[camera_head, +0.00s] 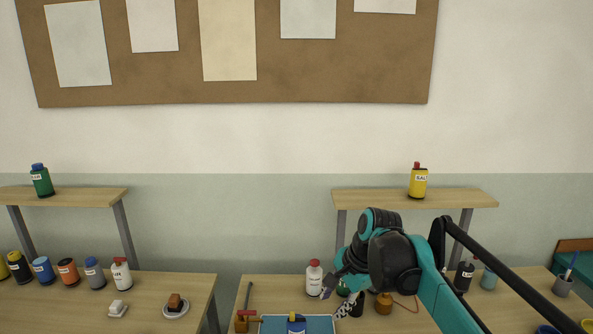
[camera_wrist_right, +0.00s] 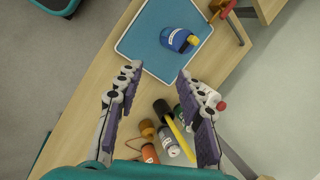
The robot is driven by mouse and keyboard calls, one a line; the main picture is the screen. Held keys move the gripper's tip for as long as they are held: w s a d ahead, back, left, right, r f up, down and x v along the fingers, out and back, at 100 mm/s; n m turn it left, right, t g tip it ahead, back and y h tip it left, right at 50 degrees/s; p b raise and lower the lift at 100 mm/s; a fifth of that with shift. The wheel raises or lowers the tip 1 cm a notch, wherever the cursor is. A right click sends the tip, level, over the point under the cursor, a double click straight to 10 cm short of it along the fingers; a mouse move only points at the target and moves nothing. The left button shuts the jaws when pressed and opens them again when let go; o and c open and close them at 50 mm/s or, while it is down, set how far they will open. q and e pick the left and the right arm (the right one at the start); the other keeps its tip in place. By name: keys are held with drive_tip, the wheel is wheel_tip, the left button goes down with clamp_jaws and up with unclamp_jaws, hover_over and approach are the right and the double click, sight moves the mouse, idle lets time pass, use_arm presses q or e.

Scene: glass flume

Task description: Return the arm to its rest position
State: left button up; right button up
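My right arm comes in from the right in the head view, bent above the middle table. Its gripper (camera_head: 335,298) points down to the left over the back part of that table. In the right wrist view the gripper (camera_wrist_right: 158,78) has its two purple-padded fingers spread wide, with nothing held between them. A blue tray (camera_wrist_right: 135,43) with a blue, yellow-capped bottle (camera_wrist_right: 180,40) lies beyond the fingertips. My left arm and gripper are in neither view.
A white red-capped bottle (camera_head: 314,280) stands beside the right gripper. A brown jar (camera_head: 384,304) and a black bottle (camera_head: 464,276) stand near the arm. A raised shelf (camera_head: 372,199) with a yellow bottle (camera_head: 418,182) is behind it. Several bottles line the left table (camera_head: 150,290).

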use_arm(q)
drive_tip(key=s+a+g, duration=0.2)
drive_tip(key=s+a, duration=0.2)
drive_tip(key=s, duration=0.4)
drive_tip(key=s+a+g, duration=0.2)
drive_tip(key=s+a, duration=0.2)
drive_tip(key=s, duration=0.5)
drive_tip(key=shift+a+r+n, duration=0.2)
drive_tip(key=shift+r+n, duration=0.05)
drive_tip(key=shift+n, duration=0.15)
use_arm(e)
drive_tip(key=s+d+f+n+t+h, duration=0.1)
drive_tip(key=s+d+f+n, duration=0.3)
drive_tip(key=s, duration=0.6)
drive_tip(key=s+d+f+n+t+h, duration=0.2)
drive_tip(key=s+d+f+n, duration=0.3)
drive_tip(key=s, duration=0.5)
wheel_tip(320, 180, down, 3)
drive_tip(key=n+t, duration=0.1)
drive_tip(key=n, duration=0.2)
drive_tip(key=shift+t, duration=0.4)
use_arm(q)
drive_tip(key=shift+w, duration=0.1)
use_arm(e)
drive_tip(key=shift+r, duration=0.1)
